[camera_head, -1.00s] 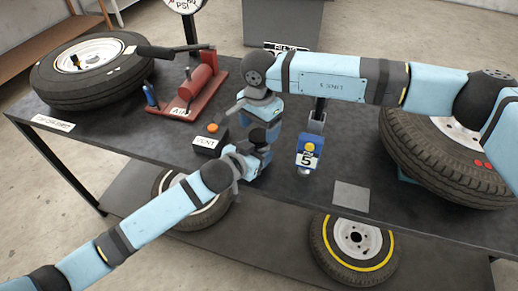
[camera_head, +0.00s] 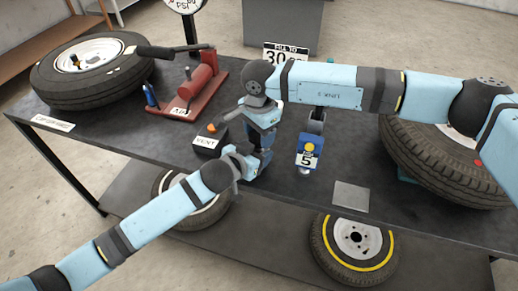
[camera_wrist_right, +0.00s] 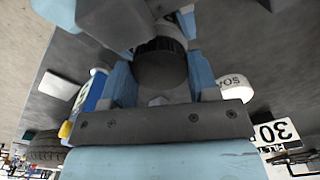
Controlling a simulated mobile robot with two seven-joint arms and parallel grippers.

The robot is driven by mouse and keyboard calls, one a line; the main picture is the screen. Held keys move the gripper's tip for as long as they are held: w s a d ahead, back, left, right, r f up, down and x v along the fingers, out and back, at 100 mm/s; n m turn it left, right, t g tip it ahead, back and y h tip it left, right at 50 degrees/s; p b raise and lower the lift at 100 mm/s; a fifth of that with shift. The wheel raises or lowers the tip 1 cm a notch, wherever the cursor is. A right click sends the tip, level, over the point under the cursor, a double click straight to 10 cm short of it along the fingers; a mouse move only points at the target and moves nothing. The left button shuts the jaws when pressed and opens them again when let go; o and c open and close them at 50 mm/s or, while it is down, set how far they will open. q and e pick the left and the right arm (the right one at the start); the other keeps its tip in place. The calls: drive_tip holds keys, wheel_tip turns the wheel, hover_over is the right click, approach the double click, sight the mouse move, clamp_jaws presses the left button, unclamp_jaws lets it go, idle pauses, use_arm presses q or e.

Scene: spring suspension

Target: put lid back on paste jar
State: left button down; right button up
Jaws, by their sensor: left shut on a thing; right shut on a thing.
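My right gripper (camera_head: 264,136) points down above the bench, just over my left gripper (camera_head: 255,160). In the right wrist view a dark, ribbed round lid (camera_wrist_right: 160,62) sits between the right gripper's light blue fingers, which are shut on it. My left gripper is shut on the paste jar, low over the bench's front part. The jar is mostly hidden by the two grippers in the head view. The lid's underside and the jar's mouth are hidden, so I cannot tell whether they touch.
The black vent box (camera_head: 209,141) with an orange button stands close on the left. A blue block marked 5 (camera_head: 308,152) stands on the right. A red compressor (camera_head: 199,86), a tyre (camera_head: 92,72) and another tyre (camera_head: 440,150) stand farther out. A grey plate (camera_head: 351,197) lies near the front edge.

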drive_tip(key=shift+m, duration=0.8)
drive_tip(key=o, duration=1)
drive_tip(key=shift+r, duration=0.1)
drive_tip(key=shift+r, duration=2.2)
drive_tip(key=shift+c, duration=0.3)
